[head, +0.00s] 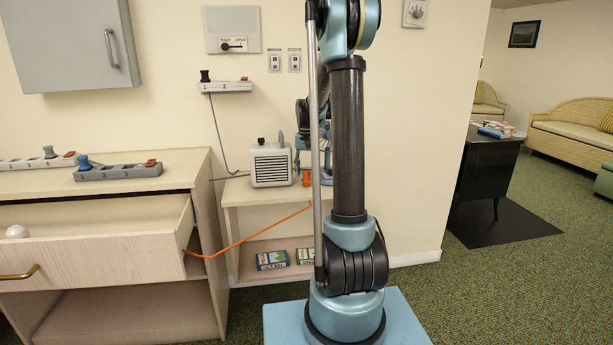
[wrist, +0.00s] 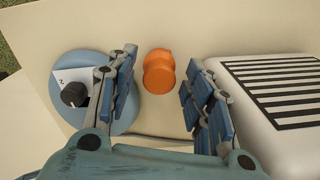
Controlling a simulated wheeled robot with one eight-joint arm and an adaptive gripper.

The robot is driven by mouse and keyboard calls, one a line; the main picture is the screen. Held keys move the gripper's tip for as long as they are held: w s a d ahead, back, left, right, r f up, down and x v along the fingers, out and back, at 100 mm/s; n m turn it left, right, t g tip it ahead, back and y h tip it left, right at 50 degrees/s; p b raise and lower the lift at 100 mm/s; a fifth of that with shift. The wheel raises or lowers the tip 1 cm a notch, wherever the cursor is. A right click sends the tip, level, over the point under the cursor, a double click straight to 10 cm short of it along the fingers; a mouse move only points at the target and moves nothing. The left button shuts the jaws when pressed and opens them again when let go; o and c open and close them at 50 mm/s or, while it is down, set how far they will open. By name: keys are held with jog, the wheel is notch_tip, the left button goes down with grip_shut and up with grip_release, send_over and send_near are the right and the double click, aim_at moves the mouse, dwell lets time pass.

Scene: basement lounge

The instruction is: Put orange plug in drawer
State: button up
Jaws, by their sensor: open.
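The orange plug (wrist: 158,72) is in the upper middle of the wrist view, on the pale top of the small shelf table. My gripper (wrist: 162,57) is open, with one blue-padded finger on each side of the plug and visible gaps between. In the head view the orange plug (head: 306,182) shows just below my gripper (head: 306,160), which is partly hidden behind my arm. The open drawer (head: 95,258) is at the left in the wooden cabinet, with a white round thing (head: 17,231) inside. An orange cord (head: 245,239) runs from beside the drawer to the table's front edge.
A white vented box (wrist: 270,90) stands close right of my gripper in the wrist view; it also shows in the head view (head: 271,164). A blue round device with a dark knob (wrist: 76,94) is close left. Power strips (head: 118,171) lie on the cabinet top.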

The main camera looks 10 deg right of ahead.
aim_at(306, 172)
notch_tip(306, 172, up, 10)
jog(key=s+r+n, duration=0.1)
jog(key=s+r, duration=0.1)
jog(key=s, duration=1)
jog(key=s+f+n, duration=0.1)
jog(key=s+f, duration=0.4)
jog(key=s, duration=0.4)
jog(key=s+f+n+t, duration=0.1)
jog(key=s+f, duration=0.3)
jog(key=s, duration=0.5)
jog(key=s+f+t, duration=0.1)
jog(key=s+f, duration=0.4)
jog(key=s, duration=0.5)
jog(key=shift+a+f+n, duration=0.25)
jog(key=shift+f+n, duration=0.05)
jog(key=shift+n, duration=0.1)
jog(key=shift+s+f, duration=0.3)
jog(key=c, duration=0.3)
